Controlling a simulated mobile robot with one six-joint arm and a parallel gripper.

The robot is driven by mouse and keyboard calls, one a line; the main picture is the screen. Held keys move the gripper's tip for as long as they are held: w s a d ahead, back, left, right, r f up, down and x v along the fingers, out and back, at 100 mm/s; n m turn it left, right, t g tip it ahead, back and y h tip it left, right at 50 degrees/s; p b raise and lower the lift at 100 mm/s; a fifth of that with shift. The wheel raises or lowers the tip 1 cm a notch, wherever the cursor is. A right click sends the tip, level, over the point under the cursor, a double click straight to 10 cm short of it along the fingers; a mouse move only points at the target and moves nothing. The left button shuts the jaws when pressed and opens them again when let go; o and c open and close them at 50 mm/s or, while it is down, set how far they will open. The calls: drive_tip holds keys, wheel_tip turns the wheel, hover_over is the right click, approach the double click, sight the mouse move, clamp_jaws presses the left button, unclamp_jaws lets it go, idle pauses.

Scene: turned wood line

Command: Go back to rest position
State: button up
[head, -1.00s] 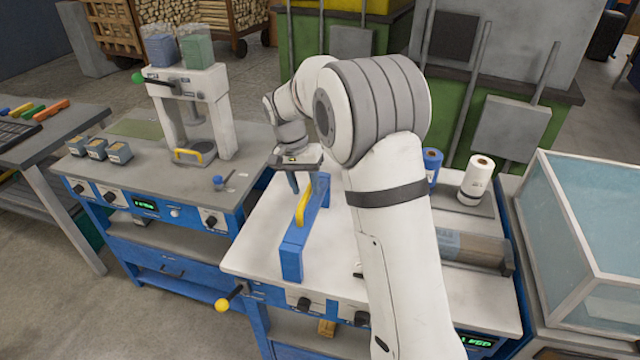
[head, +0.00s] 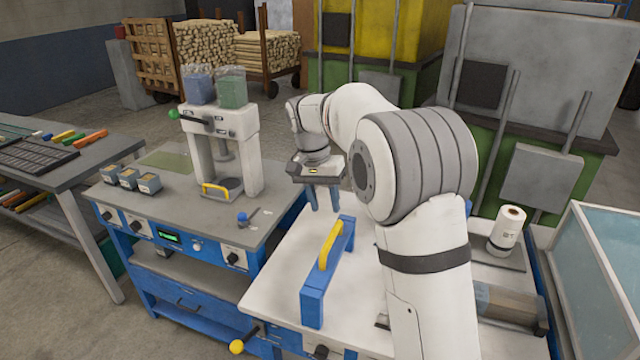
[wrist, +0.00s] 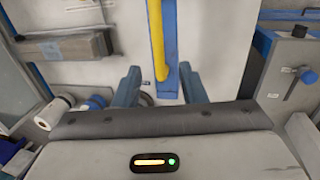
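My gripper (head: 323,197) hangs above the white-topped bench (head: 272,285), its blue fingers pointing down. In the wrist view the two blue fingers (wrist: 160,88) stand apart with nothing held between them. A blue bar with a yellow handle (head: 314,293) stands on the bench just below and in front of the gripper, apart from it. The same bar shows beyond the fingers in the wrist view (wrist: 171,75). My arm hides part of the bench's right side.
Left stands a grey-topped bench (head: 165,205) with a white press (head: 235,130) and small bins. A white roll (head: 507,228) stands at the bench's back right. A glass-sided box (head: 600,270) is at far right. Green machines stand behind.

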drive_tip(key=s+d+r+n+t+y, duration=0.15)
drive_tip(key=s+d, duration=0.25)
drive_tip(key=s, duration=0.4)
drive_tip(key=s+d+r+n, duration=0.1)
drive_tip(key=s+d+r, duration=0.25)
drive_tip(key=s, duration=0.35)
drive_tip(key=s+d+f+n+t, duration=0.1)
drive_tip(key=s+f, duration=0.1)
drive_tip(key=s, duration=0.5)
drive_tip(key=s+d+f+n+t, duration=0.1)
drive_tip(key=s+d+f, duration=0.1)
drive_tip(key=s, duration=0.5)
drive_tip(key=shift+s+d+f, duration=0.25)
drive_tip(key=shift+s+f, duration=0.15)
drive_tip(key=shift+f, duration=0.35)
drive_tip(key=shift+t+y, duration=0.25)
